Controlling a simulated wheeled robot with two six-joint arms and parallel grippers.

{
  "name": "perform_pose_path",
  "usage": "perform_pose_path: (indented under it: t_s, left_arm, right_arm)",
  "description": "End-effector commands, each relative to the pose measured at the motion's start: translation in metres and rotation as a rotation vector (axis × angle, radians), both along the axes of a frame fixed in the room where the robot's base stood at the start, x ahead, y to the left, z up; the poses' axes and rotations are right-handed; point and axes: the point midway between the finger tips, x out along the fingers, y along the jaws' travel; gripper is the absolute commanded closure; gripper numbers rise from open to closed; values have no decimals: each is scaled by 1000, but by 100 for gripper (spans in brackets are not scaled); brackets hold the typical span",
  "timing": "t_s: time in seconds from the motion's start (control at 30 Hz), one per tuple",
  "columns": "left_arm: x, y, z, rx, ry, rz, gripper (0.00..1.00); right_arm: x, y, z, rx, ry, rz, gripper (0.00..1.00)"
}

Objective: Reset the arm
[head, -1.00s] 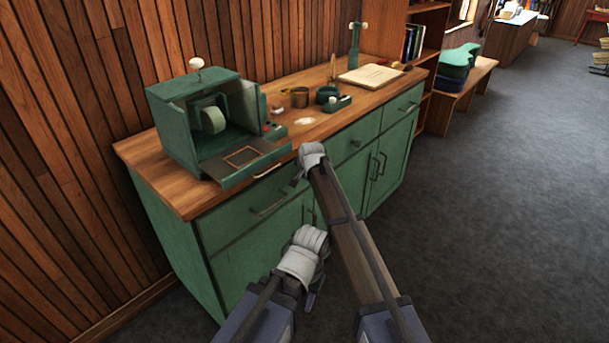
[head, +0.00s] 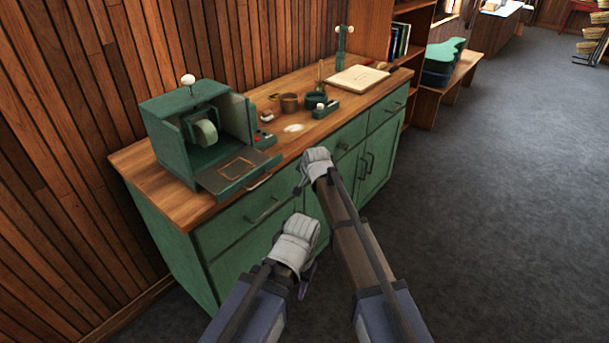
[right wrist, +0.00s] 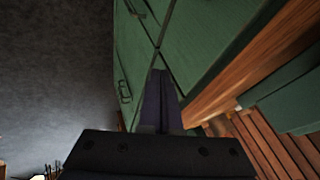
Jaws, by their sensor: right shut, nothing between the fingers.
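My right arm reaches forward in the head view, with its grey wrist in front of the green cabinet (head: 235,238). The right gripper's dark fingers (right wrist: 163,98) lie together in the right wrist view, shut and empty, with the cabinet front beyond them. In the head view the right gripper is mostly hidden by its wrist. My left arm is lower and to the left of the right one. Only a small dark part of the left gripper (head: 306,281) shows beside its wrist, so its jaw state is hidden. I see nothing held in either gripper.
The cabinet's wooden top (head: 160,185) carries a green box-shaped machine (head: 165,137), small pots, a green stand (head: 341,45) and a pale board (head: 356,78). A bench (head: 452,82) holds a green case (head: 445,55). Grey floor (head: 480,200) is clear on the right.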

Motion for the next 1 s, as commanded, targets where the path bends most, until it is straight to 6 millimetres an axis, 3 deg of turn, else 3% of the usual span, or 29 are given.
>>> perform_pose_path:
  t_s: [0.27,0.37,0.47,0.6,0.7,1.0]
  left_arm:
    - [0,0,0,0,0,0,57]
    - [0,0,0,0,0,0,57]
    - [0,0,0,0,0,0,57]
    - [0,0,0,0,0,0,57]
    - [0,0,0,0,0,0,57]
    - [0,0,0,0,0,0,57]
  right_arm:
    - [-3,-3,0,-4,3,2,100]
    - [-21,-22,-4,-35,27,17,100]
    - [-60,-61,-13,-104,84,63,100]
    - [-135,-123,-26,-214,202,168,100]
    - [-177,-153,-32,-264,274,238,100]
    - [-264,-201,-40,-326,414,389,100]
